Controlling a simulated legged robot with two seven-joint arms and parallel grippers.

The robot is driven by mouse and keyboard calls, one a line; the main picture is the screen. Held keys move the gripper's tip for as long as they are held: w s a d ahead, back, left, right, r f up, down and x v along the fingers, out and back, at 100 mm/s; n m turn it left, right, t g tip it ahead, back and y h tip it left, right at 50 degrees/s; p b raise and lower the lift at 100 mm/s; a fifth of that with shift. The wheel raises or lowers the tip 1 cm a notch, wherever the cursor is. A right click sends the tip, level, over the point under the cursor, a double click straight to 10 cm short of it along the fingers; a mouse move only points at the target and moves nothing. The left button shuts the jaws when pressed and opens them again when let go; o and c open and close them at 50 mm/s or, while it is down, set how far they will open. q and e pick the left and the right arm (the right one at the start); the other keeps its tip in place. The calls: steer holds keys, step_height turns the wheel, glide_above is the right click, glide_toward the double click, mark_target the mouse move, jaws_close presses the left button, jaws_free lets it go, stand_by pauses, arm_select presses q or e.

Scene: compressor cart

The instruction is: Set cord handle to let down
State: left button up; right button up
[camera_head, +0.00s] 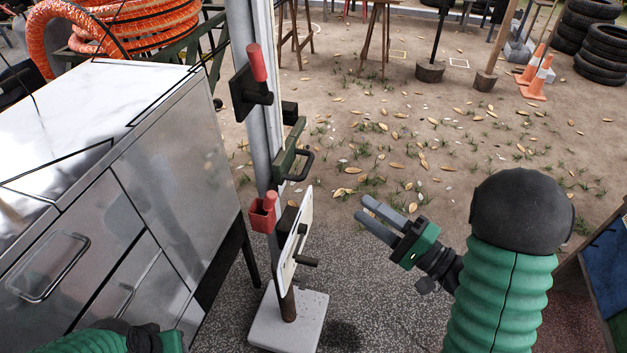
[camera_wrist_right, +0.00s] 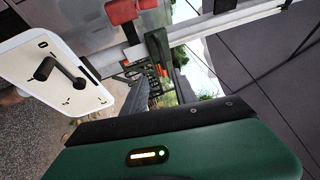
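A grey post (camera_head: 263,120) stands on a pale base and carries several fittings. A lever with a red grip (camera_head: 257,63) points up from a black bracket near the top. Below are a green fitting with a black loop handle (camera_head: 300,165) and a red box-like fitting (camera_head: 263,213). I cannot tell which part is the cord handle. My right gripper (camera_head: 364,208) is open and empty, right of the plate and apart from it. My left gripper is out of view.
A metal cabinet (camera_head: 180,170) stands close left of the post. An orange hose coil (camera_head: 135,25) lies behind it. Traffic cones (camera_head: 535,80) and tyres (camera_head: 603,52) are far right. The ground right of the post is open, with leaves.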

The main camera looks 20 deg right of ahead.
mark_target(307, 165)
steer(key=x, duration=1.6)
steer(key=shift+r, duration=0.2)
steer(key=shift+w+a+r, duration=0.1)
steer(key=shift+w+a, duration=0.25)
steer(key=shift+a, duration=0.05)
steer(key=shift+d, duration=0.2)
steer(key=c, duration=0.7)
jaws_close()
steer(key=shift+s+a+f, duration=0.1)
steer(key=shift+f, duration=0.15)
